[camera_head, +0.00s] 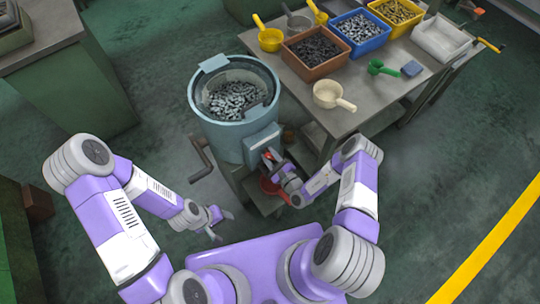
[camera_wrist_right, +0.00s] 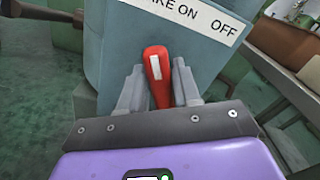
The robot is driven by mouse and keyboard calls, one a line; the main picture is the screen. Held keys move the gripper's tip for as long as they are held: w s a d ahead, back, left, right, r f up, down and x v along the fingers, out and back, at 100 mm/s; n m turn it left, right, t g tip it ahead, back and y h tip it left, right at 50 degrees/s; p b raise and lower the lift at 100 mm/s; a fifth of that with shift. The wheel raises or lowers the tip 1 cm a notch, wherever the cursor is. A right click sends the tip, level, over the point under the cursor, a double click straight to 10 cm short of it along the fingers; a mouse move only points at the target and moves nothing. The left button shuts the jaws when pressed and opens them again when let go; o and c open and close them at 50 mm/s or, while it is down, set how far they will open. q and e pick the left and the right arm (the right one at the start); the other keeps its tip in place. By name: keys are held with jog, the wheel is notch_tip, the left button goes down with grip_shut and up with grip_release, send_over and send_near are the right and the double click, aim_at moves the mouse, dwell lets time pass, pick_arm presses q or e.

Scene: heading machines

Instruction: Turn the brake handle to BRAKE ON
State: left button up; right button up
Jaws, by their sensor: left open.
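The red brake handle (camera_wrist_right: 155,62) stands nearly upright on the blue-grey machine's front box, leaning slightly left, with a pale patch on it. A white label (camera_wrist_right: 185,14) above it reads "…KE ON" and "OFF"; its left end is cut off. The handle's tip is below the ON side. My right gripper (camera_wrist_right: 159,88) has a finger on each side of the handle; I cannot tell whether they press on it. In the head view the handle (camera_head: 267,155) is partly hidden by my right gripper (camera_head: 273,160). My left gripper (camera_head: 222,226) is open and empty, over the floor.
The blue-grey drum (camera_head: 206,128) holds metal parts; a crank (camera_head: 201,160) sticks out at its left. The table (camera_head: 300,92) at right carries a brown bin (camera_head: 313,66), a blue bin (camera_head: 361,48), a yellow bin and scoops. A green cabinet (camera_head: 75,95) stands at left. Floor at right is clear.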

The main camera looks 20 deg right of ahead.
jog(key=shift+o, duration=1.2)
jog(key=v, duration=0.7)
jog(key=shift+s+p, duration=0.3)
jog(key=shift+p, duration=0.05)
jog(key=shift+r, duration=0.1)
